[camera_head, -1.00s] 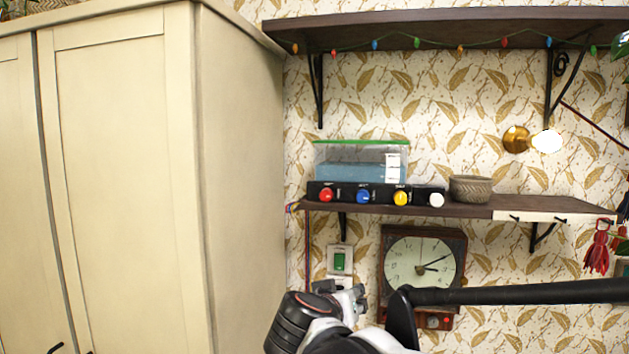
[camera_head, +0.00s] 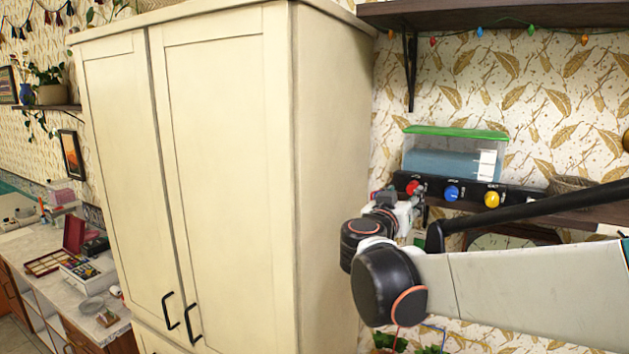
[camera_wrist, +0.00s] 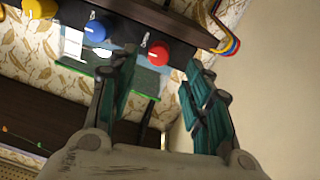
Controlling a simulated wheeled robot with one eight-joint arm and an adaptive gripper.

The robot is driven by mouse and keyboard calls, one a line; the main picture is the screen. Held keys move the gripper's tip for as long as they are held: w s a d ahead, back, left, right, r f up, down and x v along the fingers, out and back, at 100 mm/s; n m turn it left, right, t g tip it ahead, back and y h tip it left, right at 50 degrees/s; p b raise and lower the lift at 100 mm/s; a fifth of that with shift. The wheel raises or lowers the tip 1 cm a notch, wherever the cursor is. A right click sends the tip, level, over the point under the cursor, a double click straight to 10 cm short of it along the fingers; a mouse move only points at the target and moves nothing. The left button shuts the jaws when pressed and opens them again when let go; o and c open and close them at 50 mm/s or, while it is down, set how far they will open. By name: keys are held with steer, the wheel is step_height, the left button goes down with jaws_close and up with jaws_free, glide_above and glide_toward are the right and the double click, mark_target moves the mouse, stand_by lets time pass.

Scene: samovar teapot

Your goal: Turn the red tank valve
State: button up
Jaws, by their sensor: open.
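The red valve (camera_head: 413,188) is a round knob at the left end of the black panel (camera_head: 470,190), below the clear tank with a green rim (camera_head: 455,150). My gripper (camera_head: 402,197) is beside the red valve, just left of and below it in the head view. In the wrist view my gripper (camera_wrist: 163,72) is open, with its two teal-padded fingers apart. The red valve (camera_wrist: 158,54) shows between them, towards the left finger. It appears ungrasped; I cannot tell whether a finger touches it.
The blue knob (camera_head: 452,193) and yellow knob (camera_head: 491,199) sit right of the red one. A tall cream cabinet (camera_head: 330,160) stands close on the left. A wall shelf (camera_head: 590,218) bears the panel, and a dark upper shelf (camera_head: 480,14) hangs above.

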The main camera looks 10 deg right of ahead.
mark_target(411, 190)
steer(key=x, duration=0.6)
steer(key=shift+d+p, duration=0.1)
steer(key=shift+p, duration=0.3)
jaws_close()
